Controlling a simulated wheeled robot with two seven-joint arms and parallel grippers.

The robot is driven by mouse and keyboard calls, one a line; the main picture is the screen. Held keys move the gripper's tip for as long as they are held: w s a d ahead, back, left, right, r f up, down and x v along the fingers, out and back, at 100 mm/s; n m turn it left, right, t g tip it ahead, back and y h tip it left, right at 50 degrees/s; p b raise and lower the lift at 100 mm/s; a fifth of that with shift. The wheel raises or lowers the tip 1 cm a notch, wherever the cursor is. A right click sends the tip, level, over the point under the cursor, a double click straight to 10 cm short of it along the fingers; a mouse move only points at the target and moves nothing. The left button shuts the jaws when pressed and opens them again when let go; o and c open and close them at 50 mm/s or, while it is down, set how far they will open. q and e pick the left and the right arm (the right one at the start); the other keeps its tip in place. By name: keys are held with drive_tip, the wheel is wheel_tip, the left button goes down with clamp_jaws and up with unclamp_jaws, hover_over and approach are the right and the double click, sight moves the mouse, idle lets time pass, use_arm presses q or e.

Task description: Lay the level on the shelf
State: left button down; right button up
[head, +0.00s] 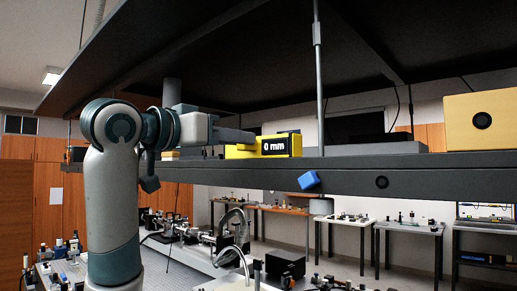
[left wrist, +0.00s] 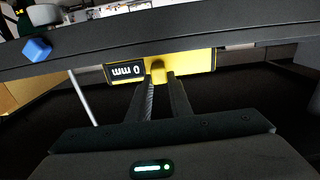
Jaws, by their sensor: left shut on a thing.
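The level (head: 270,146) is a yellow block with a black display reading "0 mm". In the head view it is upright just above the front edge of the dark shelf (head: 430,168); I cannot tell whether it touches the shelf. My left gripper (head: 246,138) reaches in from the left and is shut on the level. In the left wrist view the level (left wrist: 197,64) appears upside down, with the fingers (left wrist: 159,82) closed on a yellow part near its middle. The shelf's front edge (left wrist: 235,30) runs across that view. My right gripper is not in view.
A wooden box with a round hole (head: 482,121) stands on the shelf at the right. A blue block (head: 309,180) sits at the shelf's front edge. A thin post (head: 319,85) rises behind the level, and a dark upper panel (head: 250,60) hangs overhead.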

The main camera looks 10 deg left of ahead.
use_arm(q)
drive_tip(key=shift+r, duration=0.2)
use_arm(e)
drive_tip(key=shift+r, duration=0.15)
use_arm(q)
wheel_tip(320, 180, up, 6)
drive_tip(key=p, duration=0.3)
drive_tip(key=shift+f+p, duration=0.15)
drive_tip(key=shift+p, duration=0.25)
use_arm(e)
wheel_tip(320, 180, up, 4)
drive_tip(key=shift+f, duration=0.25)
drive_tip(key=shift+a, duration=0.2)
